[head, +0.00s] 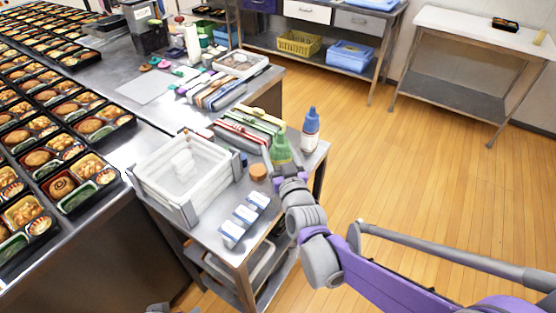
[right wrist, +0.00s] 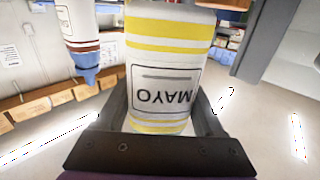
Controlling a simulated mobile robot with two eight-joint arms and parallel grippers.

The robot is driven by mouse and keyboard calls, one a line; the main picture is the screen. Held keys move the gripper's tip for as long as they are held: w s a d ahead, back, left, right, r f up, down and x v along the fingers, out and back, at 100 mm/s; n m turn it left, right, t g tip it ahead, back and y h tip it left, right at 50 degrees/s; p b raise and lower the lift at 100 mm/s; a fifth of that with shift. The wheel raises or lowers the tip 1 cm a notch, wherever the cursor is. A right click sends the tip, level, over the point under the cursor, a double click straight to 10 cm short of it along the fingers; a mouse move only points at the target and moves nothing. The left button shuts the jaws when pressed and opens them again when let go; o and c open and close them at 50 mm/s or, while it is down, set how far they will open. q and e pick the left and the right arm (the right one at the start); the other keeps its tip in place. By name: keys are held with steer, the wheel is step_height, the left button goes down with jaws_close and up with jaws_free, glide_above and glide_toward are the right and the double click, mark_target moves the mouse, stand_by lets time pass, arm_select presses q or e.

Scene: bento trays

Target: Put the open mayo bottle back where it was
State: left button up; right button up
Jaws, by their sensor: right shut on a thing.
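The mayo bottle (right wrist: 165,75) is white with yellow bands, and its MAYO label shows upside down in the right wrist view. My right gripper (right wrist: 160,118) is shut around it. The gripper hides the lower picture end of the bottle, so I cannot see whether it has a cap. In the head view my right gripper (head: 283,168) is over the right part of the small metal cart (head: 222,268), beside a green bottle (head: 280,150). The mayo is not clearly visible there. I cannot tell whether its base touches the cart.
A blue-capped bottle (head: 310,132) stands at the cart's far right corner; a blue cap also shows in the right wrist view (right wrist: 88,66). A round brown-orange item (head: 258,172), small blue-and-white boxes (head: 243,216) and a clear bin (head: 165,195) crowd the cart. Bento trays (head: 60,205) fill the left table.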

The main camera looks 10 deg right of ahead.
steer(key=shift+f, duration=1.25)
steer(key=shift+f+b, duration=0.2)
steer(key=shift+b, duration=0.15)
steer(key=o, duration=0.7)
steer(key=shift+c, duration=0.2)
steer(key=shift+r, duration=0.2)
steer(key=shift+s, duration=0.3)
steer(key=s+p, duration=0.1)
steer(key=s, duration=1)
steer(key=shift+s+d, duration=0.2)
steer(key=shift+d, duration=0.2)
